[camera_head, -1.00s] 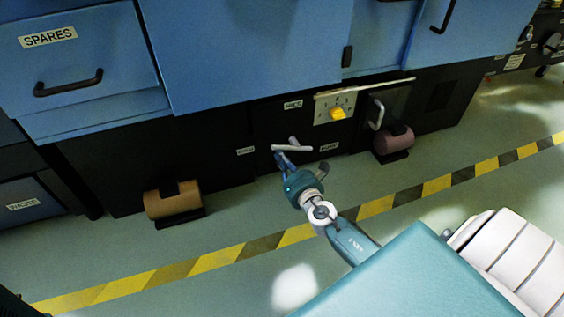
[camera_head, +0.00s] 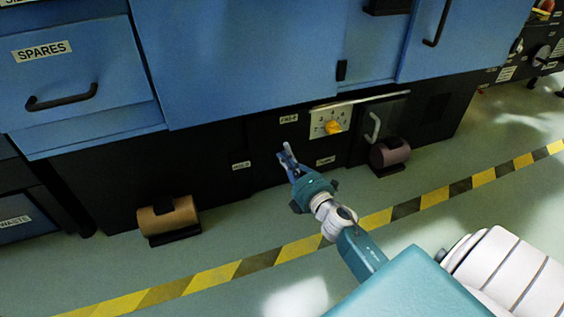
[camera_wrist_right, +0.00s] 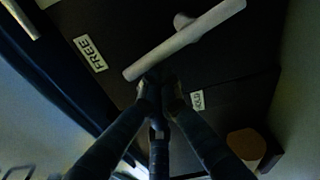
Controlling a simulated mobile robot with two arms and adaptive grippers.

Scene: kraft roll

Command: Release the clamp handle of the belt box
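The clamp handle is a pale grey bar (camera_head: 288,150) on the dark front of the belt box (camera_head: 262,135). In the right wrist view the bar (camera_wrist_right: 190,38) lies slanted, with its lower left end toward the FREE label (camera_wrist_right: 90,54). The HOLD label (camera_wrist_right: 198,100) is below the bar. My right gripper (camera_head: 291,163) is at the handle. In the right wrist view its dark fingertips (camera_wrist_right: 160,84) are drawn together against the bar's lower edge, with no part of the bar seen between them. My left gripper is not in view.
A panel with a yellow knob (camera_head: 332,127) and a grey pull handle (camera_head: 374,126) are right of the clamp. A brown roll (camera_head: 167,215) and a purplish roll (camera_head: 390,152) stick out low on the front. Blue drawers overhang above. The striped floor is clear.

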